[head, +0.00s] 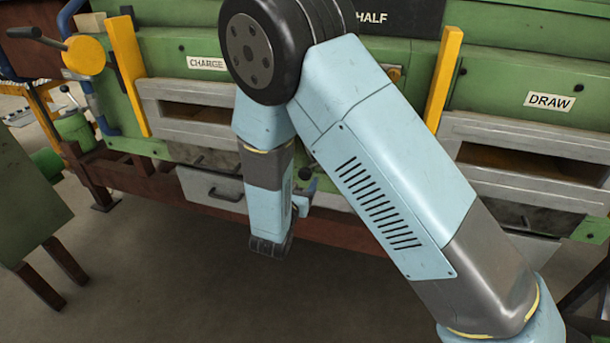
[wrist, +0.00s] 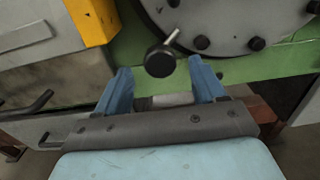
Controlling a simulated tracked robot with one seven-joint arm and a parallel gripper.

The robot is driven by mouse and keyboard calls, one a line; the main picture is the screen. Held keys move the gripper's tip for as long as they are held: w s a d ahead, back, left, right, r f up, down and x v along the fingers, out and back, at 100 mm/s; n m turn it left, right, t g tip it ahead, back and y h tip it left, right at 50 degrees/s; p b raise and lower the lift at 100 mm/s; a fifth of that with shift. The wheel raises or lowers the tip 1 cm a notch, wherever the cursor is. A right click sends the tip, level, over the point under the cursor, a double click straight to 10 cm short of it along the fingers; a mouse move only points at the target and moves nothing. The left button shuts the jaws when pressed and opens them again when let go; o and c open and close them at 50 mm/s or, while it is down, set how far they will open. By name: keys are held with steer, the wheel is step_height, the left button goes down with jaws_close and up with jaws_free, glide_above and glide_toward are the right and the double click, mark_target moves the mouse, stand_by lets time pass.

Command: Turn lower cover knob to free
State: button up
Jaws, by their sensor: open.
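The lower cover knob (wrist: 160,61) is a black round knob on a short metal stem. The stem slants up and right to a round grey cover (wrist: 228,22) with several dark bolts around its rim. My gripper (wrist: 161,76) has its two blue fingers apart, one on each side of the knob in the wrist view. The jaws are open and hold nothing. I cannot tell whether the knob is between the tips in depth or just beyond them. In the head view my gripper (head: 304,196) is low in front of the furnace, partly hidden by my arm.
The green furnace front has a CHARGE opening (head: 203,112) at left and a DRAW opening (head: 533,163) at right. Yellow upright bars (head: 128,75) stand beside them. A drawer-like panel with a handle (head: 222,193) is left of my gripper. The floor (head: 190,290) in front is clear.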

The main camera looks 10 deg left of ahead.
mark_target(304, 176)
steer(key=shift+w+d, duration=0.15)
steer(key=shift+w, duration=1.95)
steer(key=c, duration=1.1)
